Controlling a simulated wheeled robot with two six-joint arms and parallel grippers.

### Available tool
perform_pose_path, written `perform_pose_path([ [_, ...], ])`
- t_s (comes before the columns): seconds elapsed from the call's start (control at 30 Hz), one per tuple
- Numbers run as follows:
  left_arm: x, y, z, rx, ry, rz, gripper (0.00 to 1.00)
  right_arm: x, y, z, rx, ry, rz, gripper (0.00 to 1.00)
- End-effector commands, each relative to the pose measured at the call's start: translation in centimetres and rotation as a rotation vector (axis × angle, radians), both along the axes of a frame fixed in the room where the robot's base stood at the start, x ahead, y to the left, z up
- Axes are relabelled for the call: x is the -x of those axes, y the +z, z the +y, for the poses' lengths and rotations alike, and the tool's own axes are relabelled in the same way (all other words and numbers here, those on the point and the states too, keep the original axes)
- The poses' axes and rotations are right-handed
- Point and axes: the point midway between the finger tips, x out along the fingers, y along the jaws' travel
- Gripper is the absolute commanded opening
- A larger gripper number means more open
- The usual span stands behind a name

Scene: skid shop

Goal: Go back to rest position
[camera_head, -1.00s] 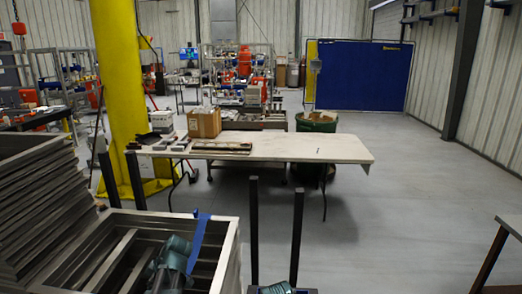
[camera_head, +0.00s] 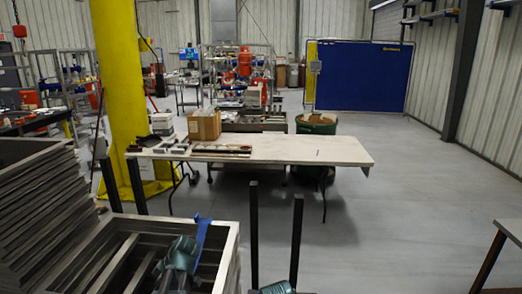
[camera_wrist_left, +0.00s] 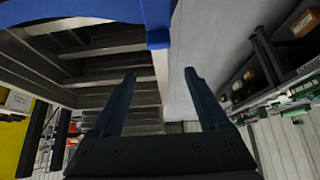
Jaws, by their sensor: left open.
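My left arm comes in at the bottom of the head view, in front of the metal frame crate (camera_head: 232,243); its gripper's fingertips cannot be made out there. In the left wrist view my left gripper (camera_wrist_left: 159,74) is open, its two dark fingers apart with nothing between them. A blue band (camera_head: 203,231) hangs over the crate's far rail, close to my left arm. It also shows large at the top of the wrist view (camera_wrist_left: 157,18), beyond the fingertips. Part of my right arm shows at the bottom edge of the head view; its gripper is out of view.
A stack of metal frames (camera_head: 40,205) stands at the left. Dark upright posts (camera_head: 296,240) rise in front. A long table (camera_head: 300,148) with a cardboard box (camera_head: 204,125) stands ahead, beside a yellow column (camera_head: 121,80). The floor to the right is clear up to a table corner (camera_head: 508,228).

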Motion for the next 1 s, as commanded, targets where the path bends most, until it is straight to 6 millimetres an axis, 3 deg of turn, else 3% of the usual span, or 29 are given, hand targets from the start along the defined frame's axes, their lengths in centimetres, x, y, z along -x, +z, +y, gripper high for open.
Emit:
perform_pose_path([
  [0.17,0.0,-0.1,0.0,0.001,-0.002,0.001,0.78,0.0,-0.1,0.0,0.000,0.001,0.000,0.50],
  [0.27,0.5,-0.3,-1.2,0.017,-0.055,0.031,0.78,0.0,-0.1,0.0,0.000,0.000,0.000,0.50],
  [0.37,1.8,-0.9,-4.5,0.059,-0.213,0.118,0.78,0.0,-0.1,0.0,0.000,0.000,0.000,0.50],
  [0.47,4.0,-1.7,-9.3,0.122,-0.471,0.247,0.78,0.0,-0.1,0.0,0.000,0.000,0.000,0.50],
  [0.6,7.8,-2.8,-16.1,0.207,-0.885,0.427,0.78,0.0,-0.1,0.0,0.000,0.000,0.000,0.50],
  [0.7,10.6,-3.3,-20.0,0.255,-1.160,0.527,0.78,0.0,-0.1,0.0,0.000,0.000,0.000,0.50],
  [0.83,13.6,-3.6,-23.7,0.296,-1.451,0.618,0.78,0.0,-0.1,0.0,0.000,0.000,0.000,0.50],
  [1.0,15.9,-3.8,-26.1,0.319,-1.669,0.675,0.78,0.0,-0.1,0.0,0.000,0.000,0.000,0.50],
])
